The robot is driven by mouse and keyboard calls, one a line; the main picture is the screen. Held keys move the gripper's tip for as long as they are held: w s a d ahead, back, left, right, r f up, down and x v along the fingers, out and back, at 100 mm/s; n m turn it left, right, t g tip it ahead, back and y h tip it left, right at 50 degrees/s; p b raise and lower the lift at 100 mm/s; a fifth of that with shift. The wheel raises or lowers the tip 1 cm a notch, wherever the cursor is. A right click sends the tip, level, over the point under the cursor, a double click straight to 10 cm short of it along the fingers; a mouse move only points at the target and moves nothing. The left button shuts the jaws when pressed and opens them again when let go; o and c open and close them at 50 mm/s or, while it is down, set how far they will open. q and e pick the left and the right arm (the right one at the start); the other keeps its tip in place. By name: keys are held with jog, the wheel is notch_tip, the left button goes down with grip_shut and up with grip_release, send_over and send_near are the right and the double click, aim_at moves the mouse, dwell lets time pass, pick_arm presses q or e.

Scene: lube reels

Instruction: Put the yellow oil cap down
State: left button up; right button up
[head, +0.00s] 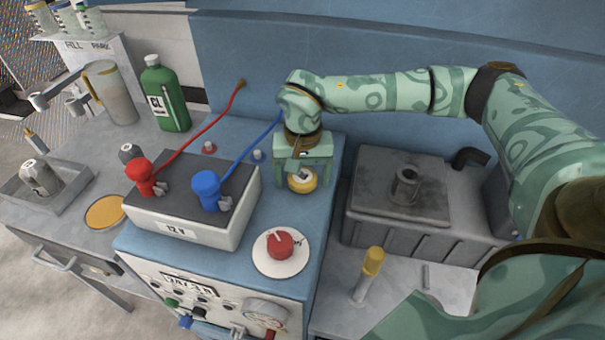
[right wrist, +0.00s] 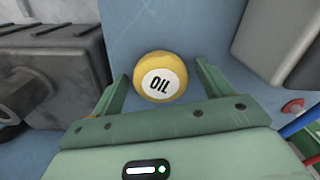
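The yellow oil cap (head: 302,181), round with a white "OIL" label, appears to rest on the blue top of the machine cabinet (head: 318,215). It also shows in the right wrist view (right wrist: 160,78), label facing the camera. My right gripper (head: 303,176) is directly above it, pointing down. In the right wrist view the two green fingers stand either side of the cap, with a narrow gap on each side, so the gripper looks open. My left gripper is not in view.
A battery (head: 195,200) with red and blue clamps is left of the cap, and a red knob (head: 280,245) is in front. A grey tank (head: 405,200) with a filler neck stands right. A yellow-topped dipstick (head: 371,262), a green bottle (head: 166,95) and a jug (head: 112,95) are also around.

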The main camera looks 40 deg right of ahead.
aim_at(303, 178)
jog(key=shift+r, duration=0.1)
notch_tip(303, 178, up, 12)
jog(key=p, duration=0.3)
jog(key=shift+r, duration=0.1)
dwell(0.5)
